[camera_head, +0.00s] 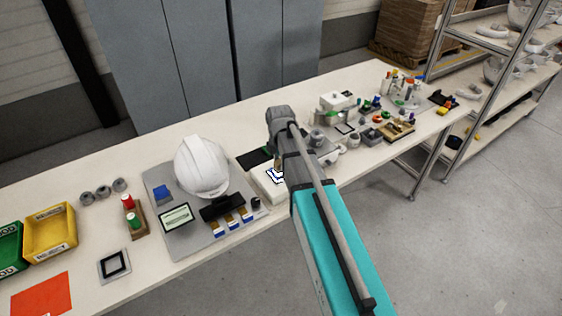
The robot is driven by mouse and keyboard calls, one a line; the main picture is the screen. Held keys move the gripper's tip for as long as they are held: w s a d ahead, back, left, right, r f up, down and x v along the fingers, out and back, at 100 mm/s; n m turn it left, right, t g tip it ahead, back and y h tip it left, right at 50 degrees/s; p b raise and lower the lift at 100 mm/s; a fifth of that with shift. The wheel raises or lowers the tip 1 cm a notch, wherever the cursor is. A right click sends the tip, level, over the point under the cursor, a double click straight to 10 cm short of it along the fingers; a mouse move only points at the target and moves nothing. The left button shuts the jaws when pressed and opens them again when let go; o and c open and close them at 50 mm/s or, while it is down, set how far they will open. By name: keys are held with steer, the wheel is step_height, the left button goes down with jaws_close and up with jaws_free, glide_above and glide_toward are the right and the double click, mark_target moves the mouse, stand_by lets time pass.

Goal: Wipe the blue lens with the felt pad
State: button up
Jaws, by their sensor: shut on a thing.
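My gripper (277,172) points down over a low white block (265,191) near the table's front edge, right of the helmet board. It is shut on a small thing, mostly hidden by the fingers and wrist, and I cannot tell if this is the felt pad. A small blue-and-white patch shows at the fingertips, too small to tell whether it is the blue lens or whether anything touches it. A flat blue square (162,193) lies on the grey board, left of the white helmet.
The white helmet (202,167) stands on the grey board (191,243) among small parts. Yellow (50,232) and green bins stand at the left. A dark flat piece (254,158) lies behind the block. Several small items crowd the table's right half. The table front is bare near the red sheet (42,295).

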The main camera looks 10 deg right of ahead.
steer(key=shift+s+a+f, duration=0.1)
steer(key=shift+s+a, duration=0.15)
steer(key=shift+a, duration=0.4)
steer(key=shift+s+a, duration=0.2)
steer(key=shift+a, duration=0.4)
steer(key=shift+d, duration=0.1)
steer(key=shift+w+d, duration=0.25)
steer(key=shift+d, duration=0.5)
steer(key=shift+w+d, duration=0.25)
steer(key=shift+d, duration=0.45)
steer(key=shift+w+d, duration=0.3)
steer(key=shift+d, duration=0.45)
steer(key=shift+w+d, duration=0.25)
steer(key=shift+d, duration=0.5)
